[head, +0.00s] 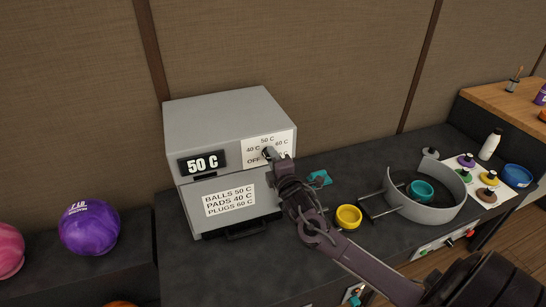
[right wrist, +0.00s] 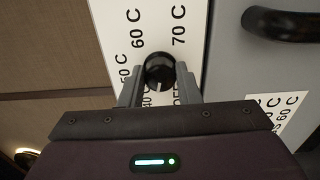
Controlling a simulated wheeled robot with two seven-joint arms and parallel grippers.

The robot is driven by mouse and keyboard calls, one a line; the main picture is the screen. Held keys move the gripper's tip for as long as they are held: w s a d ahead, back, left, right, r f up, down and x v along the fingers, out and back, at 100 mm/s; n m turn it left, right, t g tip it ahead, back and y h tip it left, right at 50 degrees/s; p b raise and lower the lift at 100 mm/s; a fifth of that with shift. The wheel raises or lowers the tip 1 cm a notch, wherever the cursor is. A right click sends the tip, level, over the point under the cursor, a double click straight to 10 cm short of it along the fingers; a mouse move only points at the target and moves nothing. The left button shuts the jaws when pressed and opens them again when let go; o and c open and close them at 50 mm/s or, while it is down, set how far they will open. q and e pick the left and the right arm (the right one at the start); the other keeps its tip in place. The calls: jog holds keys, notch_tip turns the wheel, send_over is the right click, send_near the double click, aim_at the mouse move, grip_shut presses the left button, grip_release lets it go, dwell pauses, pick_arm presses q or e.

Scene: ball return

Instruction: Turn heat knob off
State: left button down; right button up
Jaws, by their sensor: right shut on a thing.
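The grey heater box (head: 215,118) stands on the dark counter with a display (head: 203,163) reading 50 C. Its white dial plate (head: 284,146) carries OFF, 40 C, 50 C and 60 C marks; 70 C shows in the right wrist view. The black round heat knob (right wrist: 159,72) sits between my right gripper's fingers (right wrist: 159,88), one finger on each side. My right gripper, at the dial in the head view (head: 272,155), is shut on the knob and hides part of it. My left gripper is out of view.
A label (head: 229,200) lists balls, pads and plugs temperatures. A black handle (head: 235,230) sits low on the box front. A purple ball (head: 89,228) lies left.

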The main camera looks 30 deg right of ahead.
jog(key=shift+n+p, duration=1.15)
jog(key=shift+n, duration=3.15)
jog(key=o, duration=1)
jog(key=shift+s, duration=0.1)
jog(key=b+v, duration=0.1)
jog(key=v, duration=0.6)
jog(key=shift+s+a, duration=0.1)
jog(key=shift+s, duration=0.2)
